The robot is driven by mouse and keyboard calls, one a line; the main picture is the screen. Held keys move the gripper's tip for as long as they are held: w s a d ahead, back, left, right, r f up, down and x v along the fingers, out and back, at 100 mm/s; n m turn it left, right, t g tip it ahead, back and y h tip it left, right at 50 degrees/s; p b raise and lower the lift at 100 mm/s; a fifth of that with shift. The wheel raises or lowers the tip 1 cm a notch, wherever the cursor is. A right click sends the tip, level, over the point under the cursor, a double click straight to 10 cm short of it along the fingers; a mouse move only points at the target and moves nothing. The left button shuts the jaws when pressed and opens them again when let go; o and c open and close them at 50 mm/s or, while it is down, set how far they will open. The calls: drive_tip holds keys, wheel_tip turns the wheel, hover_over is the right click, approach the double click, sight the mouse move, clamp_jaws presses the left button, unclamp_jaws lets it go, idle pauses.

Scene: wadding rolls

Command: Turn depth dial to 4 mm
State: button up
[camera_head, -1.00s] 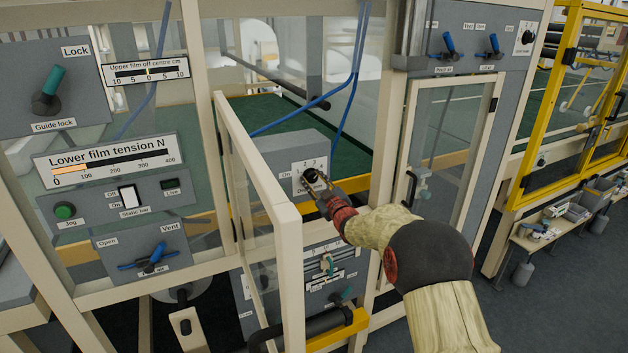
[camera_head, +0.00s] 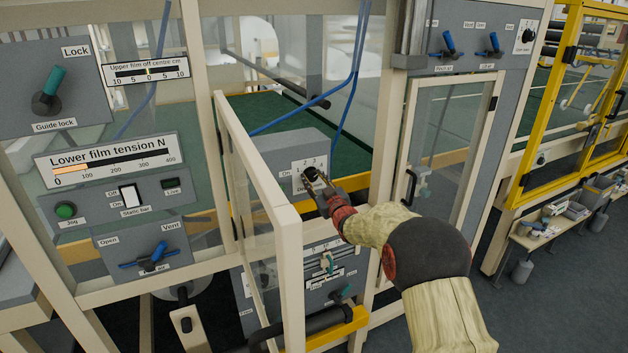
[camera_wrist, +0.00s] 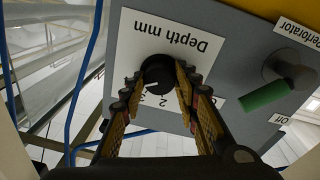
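The depth dial (camera_wrist: 158,78) is a black round knob on a white plate marked "Depth mm" (camera_wrist: 180,36), which shows upside down in the wrist view. The figures 2 and 3 show beside the knob; the pointer and the other figures are hidden or unclear. In the head view the dial (camera_head: 311,174) sits on the front of a grey box (camera_head: 285,152) behind the open frame. My gripper (camera_wrist: 164,70) has one finger on each side of the knob, and the fingertips appear closed against it. The gripper also shows at the dial in the head view (camera_head: 316,182).
A green-handled Perforator switch (camera_wrist: 266,94) is on the same panel, close to the right finger. An open clear door with a cream frame (camera_head: 287,240) stands just left of my gripper. Blue hoses (camera_head: 345,95) hang behind the box.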

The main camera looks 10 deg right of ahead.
drive_tip(key=o, duration=0.5)
drive_tip(key=shift+c, duration=0.2)
drive_tip(key=v, duration=1.2)
drive_tip(key=shift+f, duration=0.1)
